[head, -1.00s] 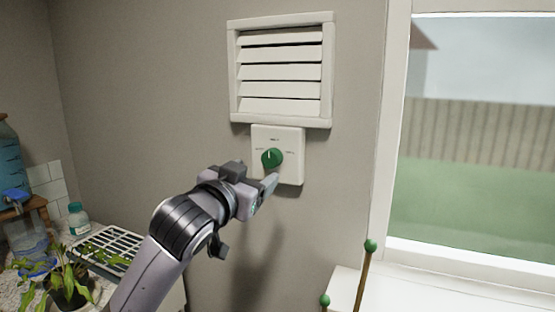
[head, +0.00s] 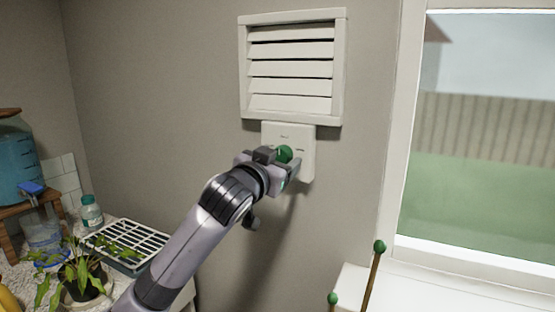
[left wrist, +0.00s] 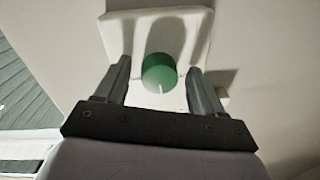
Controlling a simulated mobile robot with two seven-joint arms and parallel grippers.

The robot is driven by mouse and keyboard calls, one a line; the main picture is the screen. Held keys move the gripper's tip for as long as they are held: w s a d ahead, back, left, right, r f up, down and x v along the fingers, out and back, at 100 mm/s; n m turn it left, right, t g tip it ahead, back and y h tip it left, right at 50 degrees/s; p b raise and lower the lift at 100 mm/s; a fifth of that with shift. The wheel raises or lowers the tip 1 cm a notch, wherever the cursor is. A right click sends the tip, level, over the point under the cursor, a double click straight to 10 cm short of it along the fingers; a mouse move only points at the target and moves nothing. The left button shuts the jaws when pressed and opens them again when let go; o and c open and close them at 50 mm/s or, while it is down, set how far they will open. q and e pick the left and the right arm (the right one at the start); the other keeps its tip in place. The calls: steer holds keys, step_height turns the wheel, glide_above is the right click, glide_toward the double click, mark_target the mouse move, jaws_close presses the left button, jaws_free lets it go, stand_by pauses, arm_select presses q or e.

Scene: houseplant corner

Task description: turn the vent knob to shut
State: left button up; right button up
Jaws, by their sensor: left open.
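The green vent knob (head: 285,153) sits on a white plate (head: 305,140) on the wall, below the white louvred vent (head: 292,68). The slats are tilted with dark gaps between them. My left gripper (head: 285,168) is at the plate and partly covers the knob in the head view. In the left wrist view, the knob (left wrist: 160,72) lies between my left gripper's two open fingers (left wrist: 160,85), with a gap on each side. A pale pointer line shows on the knob there. The plate's markings are too small to read. My right gripper is not in view.
A window (head: 480,140) is to the right above a white sill (head: 440,285). Two green-tipped stakes (head: 379,247) stand in front. At the lower left are a potted plant (head: 82,275), a slatted tray (head: 125,243), a bottle (head: 91,213) and a blue water container (head: 18,165).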

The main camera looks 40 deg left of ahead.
arm_select(q)
steer(key=c, duration=1.1)
steer(key=shift+o, duration=0.2)
steer(key=shift+n, duration=0.3)
steer(key=shift+n+p, duration=0.45)
steer(key=shift+n, duration=0.15)
steer(key=shift+d+n, duration=0.1)
steer(key=shift+n, duration=1.1)
steer(key=n, duration=0.4)
steer(key=shift+d, duration=0.1)
steer(key=n, duration=0.5)
steer(key=shift+g+h, duration=0.3)
steer(key=shift+n, duration=0.3)
